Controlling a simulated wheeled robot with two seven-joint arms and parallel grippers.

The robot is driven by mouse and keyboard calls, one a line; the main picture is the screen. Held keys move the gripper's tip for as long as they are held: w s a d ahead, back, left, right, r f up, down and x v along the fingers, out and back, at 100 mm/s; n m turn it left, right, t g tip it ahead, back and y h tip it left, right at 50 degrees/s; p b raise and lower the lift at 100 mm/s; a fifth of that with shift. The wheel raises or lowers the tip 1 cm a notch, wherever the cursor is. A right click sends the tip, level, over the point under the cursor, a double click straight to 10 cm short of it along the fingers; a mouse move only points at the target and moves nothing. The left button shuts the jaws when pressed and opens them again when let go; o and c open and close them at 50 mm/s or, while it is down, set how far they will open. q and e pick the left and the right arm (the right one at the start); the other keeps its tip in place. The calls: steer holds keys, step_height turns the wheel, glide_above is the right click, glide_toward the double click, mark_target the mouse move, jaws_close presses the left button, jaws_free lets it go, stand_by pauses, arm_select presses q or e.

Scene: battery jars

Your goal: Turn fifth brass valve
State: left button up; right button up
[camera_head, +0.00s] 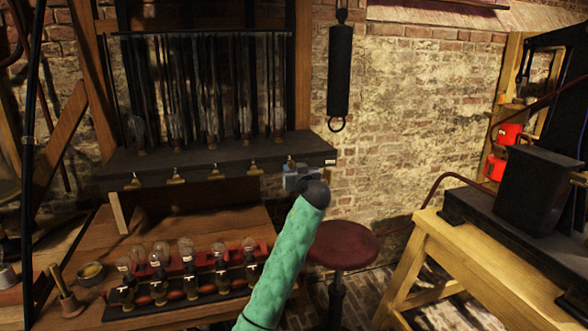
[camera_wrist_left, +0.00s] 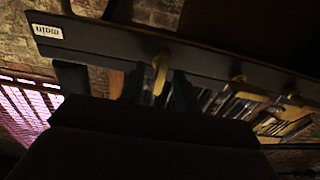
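A row of brass valves runs along the front edge of the dark shelf (camera_head: 215,155); the leftmost valve (camera_head: 133,182) is at its left end. The fifth brass valve (camera_head: 290,162) is nearest the right end, close to a small white label, and is partly covered by my left gripper (camera_head: 300,180). In the left wrist view the fifth valve (camera_wrist_left: 160,75) stands between the two dark fingertips of my left gripper (camera_wrist_left: 163,90), with a finger close on each side. Whether both fingers press on it is too dark to tell. My right gripper is not in view.
The label on the shelf end reads "main" (camera_wrist_left: 47,31). Glass jars (camera_head: 212,110) stand on the shelf. Below, a wooden bench holds a rack of bulbs (camera_head: 185,285). A round red stool (camera_head: 342,243) and a yellow wooden table (camera_head: 470,255) stand to the right.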

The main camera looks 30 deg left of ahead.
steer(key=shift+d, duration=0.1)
arm_select(q)
jaws_close()
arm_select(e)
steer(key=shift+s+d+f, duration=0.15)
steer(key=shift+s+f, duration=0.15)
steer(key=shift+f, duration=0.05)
